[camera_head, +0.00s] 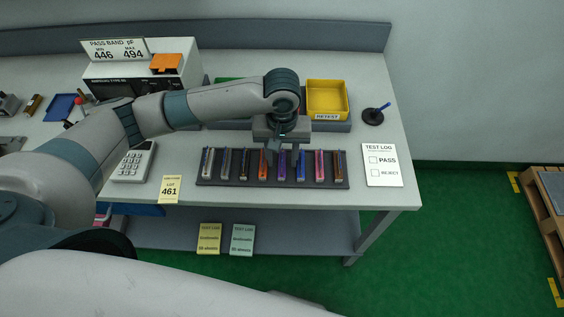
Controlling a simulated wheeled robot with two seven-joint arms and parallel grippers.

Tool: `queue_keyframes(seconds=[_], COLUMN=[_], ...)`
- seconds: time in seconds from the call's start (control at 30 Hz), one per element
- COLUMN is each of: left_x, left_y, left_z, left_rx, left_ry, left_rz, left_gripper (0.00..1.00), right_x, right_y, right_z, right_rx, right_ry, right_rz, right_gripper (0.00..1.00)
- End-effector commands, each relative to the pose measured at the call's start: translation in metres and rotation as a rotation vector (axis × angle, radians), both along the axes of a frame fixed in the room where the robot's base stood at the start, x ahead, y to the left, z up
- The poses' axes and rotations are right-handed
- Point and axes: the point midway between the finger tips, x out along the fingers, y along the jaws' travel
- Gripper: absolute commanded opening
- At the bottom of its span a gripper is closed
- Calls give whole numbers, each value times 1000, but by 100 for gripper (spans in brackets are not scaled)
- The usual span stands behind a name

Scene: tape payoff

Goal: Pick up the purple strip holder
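The purple strip holder (282,165) stands in the dark rack (275,184) among several other coloured strip holders, near the middle of the row. My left gripper (283,148) hangs over the rack, just behind and above the purple holder. Its two fingers look spread, with nothing held between them. The gripper lies close to the top of the purple holder, and I cannot tell whether they touch. My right gripper is not in view.
An orange holder (263,165) and a blue holder (301,166) flank the purple one. A yellow bin (327,99) marked RETEST stands behind to the right. A calculator (133,163) lies left, and a test log card (382,167) lies right.

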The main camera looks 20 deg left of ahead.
Motion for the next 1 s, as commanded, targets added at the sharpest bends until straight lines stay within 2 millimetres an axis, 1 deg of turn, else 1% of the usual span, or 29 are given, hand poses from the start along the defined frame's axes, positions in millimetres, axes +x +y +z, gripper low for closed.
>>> queue_keyframes(seconds=[0.33, 0.37, 0.4, 0.5, 0.87, 1.0], left_x=[0, 0, 0, 0, 0, 1], left_y=[0, 0, 0, 0, 0, 0], left_z=[0, 0, 0, 0, 2, 8], left_rx=[0, 0, 0, 0, 0, 0], left_ry=[0, 0, 0, 0, -1, -2], left_rz=[0, 0, 0, 0, 0, -1], left_gripper=[39, 32, 22, 0, 0, 0], right_x=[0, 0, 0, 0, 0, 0], right_y=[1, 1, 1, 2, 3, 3], right_z=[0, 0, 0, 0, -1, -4], right_rx=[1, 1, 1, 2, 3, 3], right_ry=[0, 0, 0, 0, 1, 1], right_rz=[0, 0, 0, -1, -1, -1], right_gripper=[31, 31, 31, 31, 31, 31])
